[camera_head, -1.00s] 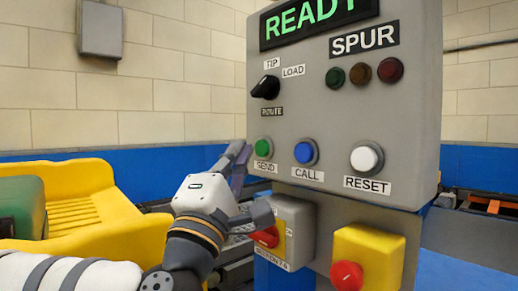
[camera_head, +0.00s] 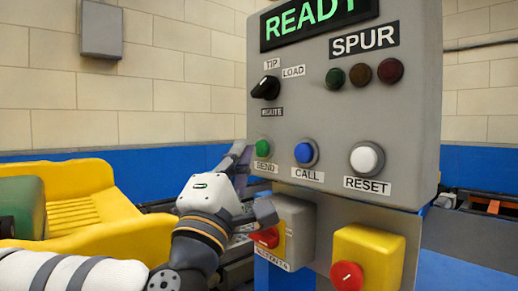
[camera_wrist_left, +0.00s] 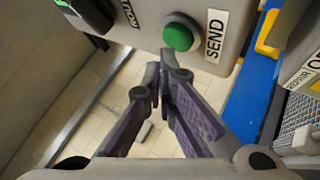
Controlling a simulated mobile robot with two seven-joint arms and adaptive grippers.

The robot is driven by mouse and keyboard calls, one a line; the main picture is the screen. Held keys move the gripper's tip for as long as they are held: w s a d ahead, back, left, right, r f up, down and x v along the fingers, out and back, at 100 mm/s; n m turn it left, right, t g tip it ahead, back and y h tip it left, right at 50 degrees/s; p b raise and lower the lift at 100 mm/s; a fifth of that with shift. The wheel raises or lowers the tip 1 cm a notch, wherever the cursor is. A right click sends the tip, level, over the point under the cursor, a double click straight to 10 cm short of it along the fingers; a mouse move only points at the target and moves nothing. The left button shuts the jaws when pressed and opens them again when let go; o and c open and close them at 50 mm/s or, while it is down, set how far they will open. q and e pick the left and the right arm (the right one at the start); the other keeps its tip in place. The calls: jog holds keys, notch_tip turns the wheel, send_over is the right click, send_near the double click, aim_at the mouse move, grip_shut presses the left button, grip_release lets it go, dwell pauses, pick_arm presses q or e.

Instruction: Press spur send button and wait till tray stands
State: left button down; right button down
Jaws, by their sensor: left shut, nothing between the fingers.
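The green SEND button (camera_head: 262,148) is on the lower left of the grey SPUR control panel (camera_head: 300,110). It also shows in the left wrist view (camera_wrist_left: 178,37), just past my fingertips. My left gripper (camera_head: 240,152) is shut and empty, its fingertips (camera_wrist_left: 163,72) near the button and apart from it or barely touching; I cannot tell which. The panel's display (camera_head: 312,20) reads READY. A blue CALL button (camera_head: 305,153) and a white RESET button (camera_head: 367,158) sit to the right. No tray can be made out for certain. My right gripper is not in view.
Below the panel are a grey box with a red knob (camera_head: 266,237) and a yellow box (camera_head: 376,250) with a red button (camera_head: 346,275). A black selector (camera_head: 265,87) is above SEND. A yellow slatted tub (camera_head: 75,205) stands at left.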

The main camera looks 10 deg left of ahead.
pick_arm(q)
jog(key=shift+w+d, duration=0.4)
jog(key=shift+w, duration=0.15)
dwell(0.8)
jog(key=shift+s, duration=0.1)
jog(key=shift+s+a, duration=0.55)
jog(key=shift+s, duration=0.1)
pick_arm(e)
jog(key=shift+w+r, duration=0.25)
